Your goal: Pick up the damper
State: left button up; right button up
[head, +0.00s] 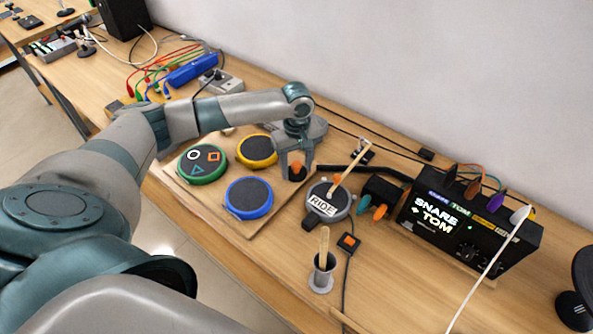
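What looks like the damper, a small orange-topped piece on a dark base (296,174), stands on the table behind the grey RIDE pad. My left gripper (296,163) points down over it, with one finger on each side of the orange top. The fingers are apart, and I cannot make out whether they touch the piece. My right gripper is out of the picture.
Green (202,163), yellow (257,150) and blue (249,198) pads lie on a board to the left. The RIDE pad (328,199) with a stick, a stick cup (322,275) and a black SNARE + TOM box (462,230) stand to the right. Cables run behind.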

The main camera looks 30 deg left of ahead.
aim_at(297, 164)
pick_arm(q)
jog(key=shift+c, duration=0.8)
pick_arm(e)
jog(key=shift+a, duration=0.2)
pick_arm(q)
jog(key=shift+r, duration=0.15)
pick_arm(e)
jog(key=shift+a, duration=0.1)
